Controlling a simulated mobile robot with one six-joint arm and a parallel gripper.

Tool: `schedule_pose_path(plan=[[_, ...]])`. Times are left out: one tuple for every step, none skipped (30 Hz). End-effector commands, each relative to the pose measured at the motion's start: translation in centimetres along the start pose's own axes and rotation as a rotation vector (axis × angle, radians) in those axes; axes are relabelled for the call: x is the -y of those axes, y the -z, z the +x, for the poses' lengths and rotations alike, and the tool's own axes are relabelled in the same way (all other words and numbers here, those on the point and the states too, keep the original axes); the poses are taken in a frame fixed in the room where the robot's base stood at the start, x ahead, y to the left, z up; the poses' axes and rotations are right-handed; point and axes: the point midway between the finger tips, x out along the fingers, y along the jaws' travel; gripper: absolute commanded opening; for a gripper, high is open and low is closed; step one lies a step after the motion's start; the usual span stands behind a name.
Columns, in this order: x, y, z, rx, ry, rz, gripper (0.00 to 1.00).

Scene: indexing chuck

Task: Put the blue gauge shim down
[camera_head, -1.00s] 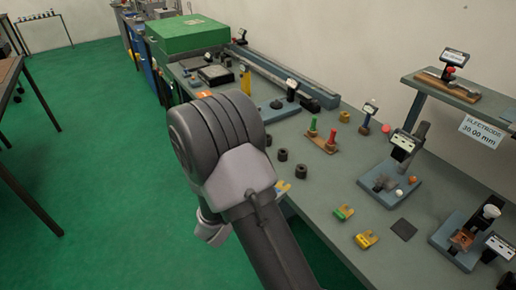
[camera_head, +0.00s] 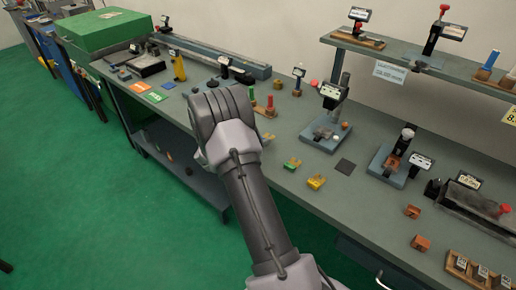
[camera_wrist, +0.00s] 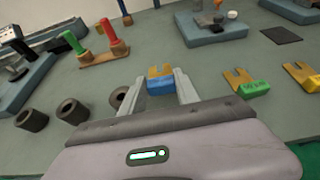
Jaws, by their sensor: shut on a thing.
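The blue gauge shim (camera_wrist: 160,84) has a blue block end and a brassy forked end. In the wrist view it is between the fingertips of my gripper (camera_wrist: 161,88), which is shut on it by the blue end. The grey workbench top (camera_wrist: 200,75) lies below it; I cannot tell whether the shim touches it. In the head view my arm hides the gripper and the blue shim. A green shim (camera_wrist: 251,88) lies on the bench to the right, and a yellow shim (camera_wrist: 302,76) lies beyond it. They also show in the head view, green (camera_head: 293,163) and yellow (camera_head: 316,183).
Dark ring-shaped cylinders (camera_wrist: 72,110) stand left of my gripper. A wooden stand (camera_wrist: 104,50) with green and red plug gauges is behind them. A blue-based fixture (camera_wrist: 212,30) stands behind the shim. A dark square pad (camera_head: 345,167) lies flat right of the shims.

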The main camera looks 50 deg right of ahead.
Motion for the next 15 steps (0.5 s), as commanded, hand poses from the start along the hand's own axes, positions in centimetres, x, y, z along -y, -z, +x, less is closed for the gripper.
schedule_pose_path(plan=[[-0.1,0.5,0.3,0.000,0.000,0.000,0.00],[-0.1,1.0,0.5,-0.001,0.000,-0.001,0.00],[-0.1,1.8,0.8,-0.001,0.001,-0.002,0.00],[-0.1,2.4,1.0,-0.001,0.001,-0.001,0.00],[-0.1,2.9,1.3,-0.001,0.001,-0.001,0.00],[-0.1,3.4,1.4,-0.001,0.001,-0.001,0.00],[-0.1,3.4,1.5,-0.001,0.001,-0.001,0.00],[-0.1,3.3,1.4,-0.001,0.000,0.000,0.00],[-0.1,3.2,1.4,-0.001,0.000,0.000,0.00],[-0.1,3.2,1.3,-0.001,0.000,0.000,0.00],[-0.1,3.1,1.3,-0.001,0.000,0.000,0.00],[-0.1,3.1,1.3,-0.001,0.000,0.000,0.00],[-0.1,3.2,1.4,0.000,0.000,0.000,0.00],[-0.1,3.3,1.4,0.000,0.000,0.000,0.00],[-0.1,3.5,1.5,0.000,0.000,0.000,0.00]])
